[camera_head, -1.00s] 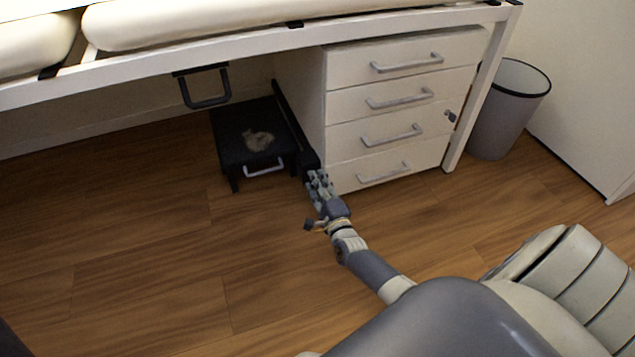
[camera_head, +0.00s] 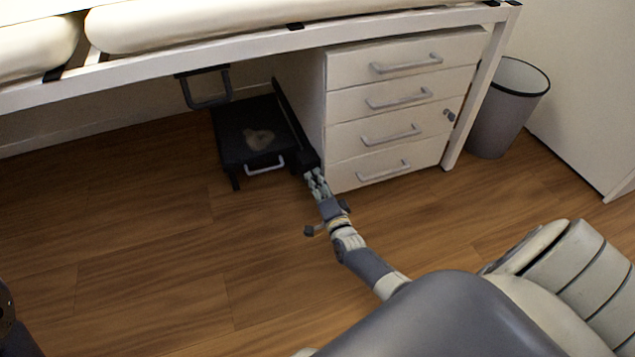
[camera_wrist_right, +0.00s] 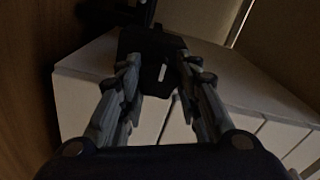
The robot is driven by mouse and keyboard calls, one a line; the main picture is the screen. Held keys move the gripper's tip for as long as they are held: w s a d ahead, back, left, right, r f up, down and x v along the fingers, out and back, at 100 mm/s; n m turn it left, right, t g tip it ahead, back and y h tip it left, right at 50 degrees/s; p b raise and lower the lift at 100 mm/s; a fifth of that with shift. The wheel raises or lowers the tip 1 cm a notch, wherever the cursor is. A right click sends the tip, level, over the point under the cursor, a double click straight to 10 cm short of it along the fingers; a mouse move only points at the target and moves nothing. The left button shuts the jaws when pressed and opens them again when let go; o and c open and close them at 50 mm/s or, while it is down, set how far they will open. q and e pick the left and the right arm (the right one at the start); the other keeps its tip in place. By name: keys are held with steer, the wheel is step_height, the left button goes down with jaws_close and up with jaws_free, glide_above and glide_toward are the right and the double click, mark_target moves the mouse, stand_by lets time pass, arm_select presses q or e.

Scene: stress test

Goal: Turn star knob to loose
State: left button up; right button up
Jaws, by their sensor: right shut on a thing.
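My right gripper (camera_head: 313,174) reaches in from the lower right to the black block (camera_head: 309,160) at the near end of a dark bar, beside the drawer unit's front corner. It is shut on a dark part there, which I take to be the star knob. The fingers hide most of it, and its star shape cannot be made out. In the right wrist view the fingers (camera_wrist_right: 158,75) stand on both sides of the black block (camera_wrist_right: 150,48), which has a small white mark on its face. The knob's turn position cannot be read. My left gripper is not in view.
A low black stand (camera_head: 238,148) with a light handle is left of the bar. The white drawer unit (camera_head: 345,105) is close on the right. The white bed frame (camera_head: 250,46) hangs above. A grey bin (camera_head: 500,120) stands farther right. The wooden floor (camera_head: 150,270) in front is clear.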

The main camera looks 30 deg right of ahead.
steer(key=shift+r, duration=0.1)
steer(key=o, duration=1)
steer(key=shift+o, duration=0.6)
steer(key=v, duration=1.2)
